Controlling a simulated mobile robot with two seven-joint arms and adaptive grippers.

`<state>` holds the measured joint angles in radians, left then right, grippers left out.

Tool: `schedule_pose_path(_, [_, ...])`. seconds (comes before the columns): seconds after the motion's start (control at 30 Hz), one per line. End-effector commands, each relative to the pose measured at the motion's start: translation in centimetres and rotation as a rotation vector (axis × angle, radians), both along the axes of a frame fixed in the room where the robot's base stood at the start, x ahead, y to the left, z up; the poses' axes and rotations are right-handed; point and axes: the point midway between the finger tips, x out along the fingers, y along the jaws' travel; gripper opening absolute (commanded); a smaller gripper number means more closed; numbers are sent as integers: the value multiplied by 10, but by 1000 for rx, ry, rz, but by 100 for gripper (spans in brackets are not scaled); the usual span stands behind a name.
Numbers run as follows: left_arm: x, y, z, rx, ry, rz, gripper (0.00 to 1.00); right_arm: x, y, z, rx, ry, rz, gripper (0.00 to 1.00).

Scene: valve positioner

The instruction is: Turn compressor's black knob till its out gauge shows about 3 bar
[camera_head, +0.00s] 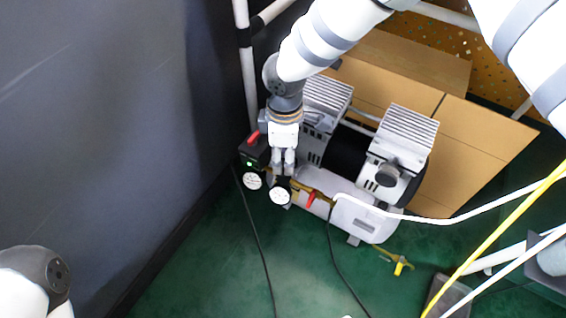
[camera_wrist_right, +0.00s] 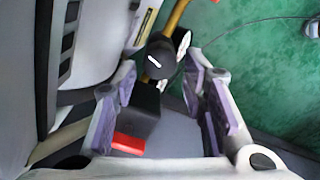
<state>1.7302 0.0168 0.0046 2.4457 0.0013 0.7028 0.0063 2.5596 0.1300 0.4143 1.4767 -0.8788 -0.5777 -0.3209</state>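The compressor (camera_head: 362,220) stands on the green floor, with grey finned heads and a pale tank. Two round white gauges sit at its left end, a left one (camera_head: 252,181) and a right one (camera_head: 280,196); I cannot read their needles. The black knob (camera_wrist_right: 162,57), with a white mark on top, shows in the right wrist view; my gripper mostly hides it in the head view. My right gripper (camera_head: 284,168) points down over the gauges. Its fingers (camera_wrist_right: 160,78) are apart, with the knob near and between their tips; contact is unclear. My left gripper is out of view.
A red switch (camera_head: 253,138) sits on a black box beside the left gauge. A red lever (camera_head: 311,199) is right of the gauges. A dark wall (camera_head: 110,130) stands close on the left. Cardboard boxes (camera_head: 480,140) are behind; hoses and cables cross the floor.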

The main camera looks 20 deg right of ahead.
Motion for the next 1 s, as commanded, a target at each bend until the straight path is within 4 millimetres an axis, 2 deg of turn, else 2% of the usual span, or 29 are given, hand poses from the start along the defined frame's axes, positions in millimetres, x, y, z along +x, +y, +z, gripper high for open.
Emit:
schedule_pose_path(0.03, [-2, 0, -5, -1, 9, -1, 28, -1, 0, -15, 0, 5, -1, 39])
schedule_pose_path(0.2, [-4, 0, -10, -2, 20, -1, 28, 0, 0, -33, 0, 1, -1, 39])
schedule_pose_path(0.5, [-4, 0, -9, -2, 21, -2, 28, 0, 0, -35, 1, 0, -2, 39])
schedule_pose_path(0.67, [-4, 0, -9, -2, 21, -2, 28, 0, 0, -35, 1, 0, -2, 3])
schedule_pose_path(1.0, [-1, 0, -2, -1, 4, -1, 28, 0, 1, -34, 1, -2, -105, 3])
